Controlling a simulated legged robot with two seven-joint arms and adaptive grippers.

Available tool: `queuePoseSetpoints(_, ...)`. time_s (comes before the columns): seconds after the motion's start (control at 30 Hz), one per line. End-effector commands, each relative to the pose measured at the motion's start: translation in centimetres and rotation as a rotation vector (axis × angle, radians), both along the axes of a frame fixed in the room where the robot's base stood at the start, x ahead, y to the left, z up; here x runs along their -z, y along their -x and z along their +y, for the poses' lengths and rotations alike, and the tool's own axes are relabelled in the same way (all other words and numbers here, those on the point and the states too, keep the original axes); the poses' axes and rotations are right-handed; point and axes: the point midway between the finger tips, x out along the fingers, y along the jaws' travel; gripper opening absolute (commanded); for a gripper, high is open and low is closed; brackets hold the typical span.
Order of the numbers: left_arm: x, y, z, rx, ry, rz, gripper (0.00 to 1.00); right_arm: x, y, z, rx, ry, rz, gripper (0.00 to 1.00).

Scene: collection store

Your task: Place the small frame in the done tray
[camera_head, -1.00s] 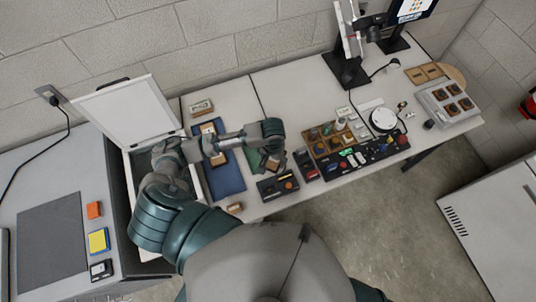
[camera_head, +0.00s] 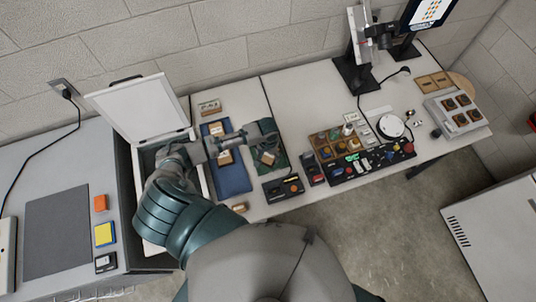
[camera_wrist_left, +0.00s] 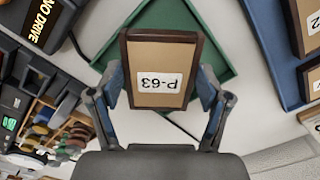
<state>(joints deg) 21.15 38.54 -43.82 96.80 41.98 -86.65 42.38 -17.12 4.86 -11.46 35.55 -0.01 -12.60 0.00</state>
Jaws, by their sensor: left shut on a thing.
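The small brown-bordered frame labelled P-63 (camera_wrist_left: 160,75) is gripped between the fingers of my left gripper (camera_wrist_left: 161,92). In the head view the frame (camera_head: 267,158) shows just below my left gripper (camera_head: 264,142), over the green tray (camera_head: 281,160). In the left wrist view the green tray (camera_wrist_left: 213,40) lies behind the frame, its edges showing around it. I cannot tell whether the frame touches the tray. No tray carries a readable "done" label. My right gripper is not in view.
A blue tray (camera_head: 233,182) with similar frames lies left of the green tray. A black device (camera_head: 283,188) stands close at the front. An open-lidded case (camera_head: 139,112) is at left. Sorting boxes (camera_head: 335,143) stand to the right. Bare tabletop (camera_head: 300,95) lies behind.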

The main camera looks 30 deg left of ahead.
Motion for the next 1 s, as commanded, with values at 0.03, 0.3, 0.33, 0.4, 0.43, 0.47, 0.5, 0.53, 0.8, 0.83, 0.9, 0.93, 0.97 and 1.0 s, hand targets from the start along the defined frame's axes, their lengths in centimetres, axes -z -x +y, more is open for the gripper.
queuePoseSetpoints(0.03, 0.0, -0.3, 0.2, -0.001, 0.0, 0.001, 0.35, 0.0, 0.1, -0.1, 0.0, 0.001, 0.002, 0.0)
queuePoseSetpoints(0.3, 2.7, -1.2, 0.8, 0.0, 0.0, 0.003, 0.35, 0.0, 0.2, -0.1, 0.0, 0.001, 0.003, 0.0)
queuePoseSetpoints(0.33, 3.0, -1.2, 0.7, 0.001, 0.001, 0.002, 0.35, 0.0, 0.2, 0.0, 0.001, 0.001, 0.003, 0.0)
queuePoseSetpoints(0.4, 3.5, -1.2, 0.8, 0.001, -0.001, 0.001, 0.35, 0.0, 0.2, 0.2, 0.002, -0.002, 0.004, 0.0)
queuePoseSetpoints(0.43, 3.6, -1.2, 0.7, 0.001, -0.001, 0.0, 0.35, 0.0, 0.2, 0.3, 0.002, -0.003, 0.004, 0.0)
queuePoseSetpoints(0.47, 3.7, -1.2, 0.7, 0.001, -0.001, 0.0, 0.35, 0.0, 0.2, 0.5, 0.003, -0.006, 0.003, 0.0)
queuePoseSetpoints(0.5, 3.6, -1.2, 0.7, 0.001, -0.001, 0.0, 0.35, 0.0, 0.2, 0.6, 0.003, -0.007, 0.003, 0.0)
queuePoseSetpoints(0.53, 3.6, -1.2, 0.7, 0.001, -0.001, 0.0, 0.35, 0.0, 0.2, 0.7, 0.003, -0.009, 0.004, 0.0)
queuePoseSetpoints(0.8, 3.7, -1.2, 0.8, 0.001, 0.0, 0.0, 1.0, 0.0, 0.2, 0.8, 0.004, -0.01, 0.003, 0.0)
queuePoseSetpoints(0.83, 3.7, -1.2, 0.8, 0.001, 0.0, 0.0, 1.0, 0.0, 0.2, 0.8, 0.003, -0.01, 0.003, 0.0)
queuePoseSetpoints(0.9, 3.7, -1.2, 0.8, 0.001, 0.0, 0.0, 1.0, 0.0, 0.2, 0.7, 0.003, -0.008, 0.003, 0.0)
queuePoseSetpoints(0.93, 3.7, -1.2, 0.8, 0.001, 0.0, 0.0, 1.0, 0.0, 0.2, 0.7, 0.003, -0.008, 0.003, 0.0)
queuePoseSetpoints(0.97, 3.7, -1.2, 0.8, 0.001, 0.0, 0.0, 1.0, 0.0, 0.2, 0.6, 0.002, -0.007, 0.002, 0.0)
queuePoseSetpoints(1.0, 3.7, -1.2, 0.8, 0.001, 0.0, 0.0, 1.0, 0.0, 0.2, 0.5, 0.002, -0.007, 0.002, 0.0)
